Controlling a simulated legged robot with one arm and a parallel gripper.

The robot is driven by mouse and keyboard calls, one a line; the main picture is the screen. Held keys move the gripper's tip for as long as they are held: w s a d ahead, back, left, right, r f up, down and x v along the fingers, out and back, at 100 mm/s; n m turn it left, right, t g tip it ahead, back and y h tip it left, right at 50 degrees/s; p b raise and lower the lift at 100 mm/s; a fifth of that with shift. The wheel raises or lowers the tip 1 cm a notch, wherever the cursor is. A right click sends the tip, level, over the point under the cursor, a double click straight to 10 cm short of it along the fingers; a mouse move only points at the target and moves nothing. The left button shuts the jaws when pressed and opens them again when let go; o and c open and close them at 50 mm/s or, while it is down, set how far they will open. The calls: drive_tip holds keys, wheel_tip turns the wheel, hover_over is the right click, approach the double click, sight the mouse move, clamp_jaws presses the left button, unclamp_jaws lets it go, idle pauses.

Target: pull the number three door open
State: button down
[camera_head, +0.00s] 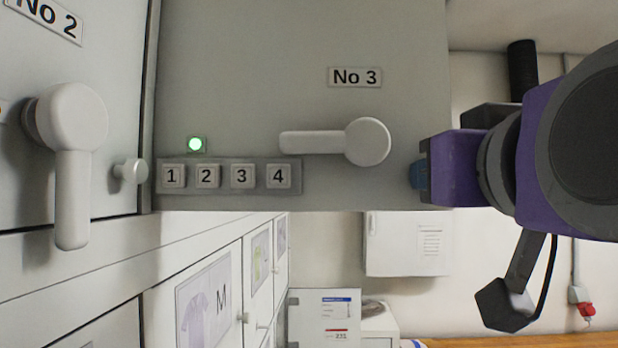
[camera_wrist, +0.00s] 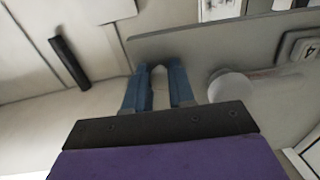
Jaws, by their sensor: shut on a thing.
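The number three door (camera_head: 250,70) is a grey panel with a "No 3" plate (camera_head: 355,77). It stands swung out from the locker front, with the room visible beyond its right and lower edges. Its pale lever handle (camera_head: 335,142) lies horizontal, and its round hub (camera_wrist: 232,86) shows in the wrist view. My gripper (camera_head: 417,175) is at the door's right edge, apart from the handle.
A keypad (camera_head: 228,190) with buttons 1 to 4 sits on the door below a lit green lamp (camera_head: 196,144). At left, the No 2 door (camera_head: 105,110) has its handle (camera_head: 73,200) hanging down. More lockers (camera_head: 210,300) recede below. A white wall box (camera_head: 407,260) hangs behind.

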drive_tip(key=shift+s+r, duration=0.1)
drive_tip(key=shift+r, duration=0.1)
drive_tip(key=c, duration=1.1)
unclamp_jaws()
drive_tip(key=shift+s+a, duration=0.1)
drive_tip(key=shift+o, duration=0.7)
drive_tip(key=shift+f, duration=0.15)
drive_tip(key=s+b, duration=0.1)
drive_tip(key=s, duration=1.6)
drive_tip(key=shift+s+a, duration=0.2)
drive_tip(key=shift+a, duration=0.1)
